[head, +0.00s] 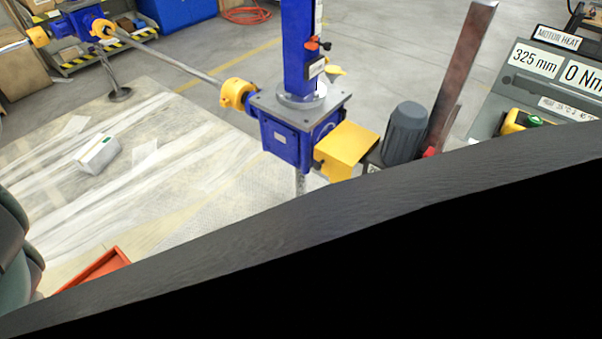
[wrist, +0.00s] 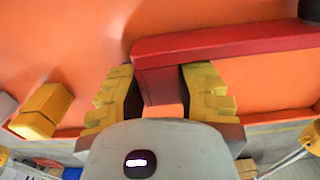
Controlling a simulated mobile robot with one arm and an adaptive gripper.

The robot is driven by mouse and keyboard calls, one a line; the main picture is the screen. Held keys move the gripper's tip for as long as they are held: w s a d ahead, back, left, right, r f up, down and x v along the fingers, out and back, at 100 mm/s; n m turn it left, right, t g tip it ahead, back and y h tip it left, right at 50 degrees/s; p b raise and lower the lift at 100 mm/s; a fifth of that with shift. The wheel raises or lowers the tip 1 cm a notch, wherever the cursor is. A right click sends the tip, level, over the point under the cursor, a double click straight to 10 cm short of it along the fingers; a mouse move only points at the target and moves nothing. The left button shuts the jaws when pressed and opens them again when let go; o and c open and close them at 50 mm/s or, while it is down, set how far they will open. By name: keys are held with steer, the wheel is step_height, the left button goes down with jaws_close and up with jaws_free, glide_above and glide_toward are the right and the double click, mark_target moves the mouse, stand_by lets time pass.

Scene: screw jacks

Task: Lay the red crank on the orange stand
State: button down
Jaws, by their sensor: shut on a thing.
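In the wrist view my gripper (wrist: 162,95) is shut on the red crank (wrist: 225,42), with one yellow-padded finger on each side of its near end. The crank's bar reaches to the right edge of the view, where a dark part (wrist: 309,10) shows at its far end. The orange stand (wrist: 70,35) fills the wrist view behind the crank. I cannot tell whether the crank touches it. In the head view an orange-red edge (head: 95,270) shows at lower left, perhaps part of the stand. The gripper and crank are not visible there.
A yellow block (wrist: 42,110) is at the left of the wrist view. In the head view, a blue screw jack (head: 290,140) with a yellow guard (head: 347,150) and grey motor (head: 404,133) stands at centre. A small white box (head: 97,153) sits on the pale floor area.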

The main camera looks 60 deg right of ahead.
steer(key=shift+f, duration=0.3)
steer(key=c, duration=0.7)
jaws_free()
steer(key=shift+r, duration=0.1)
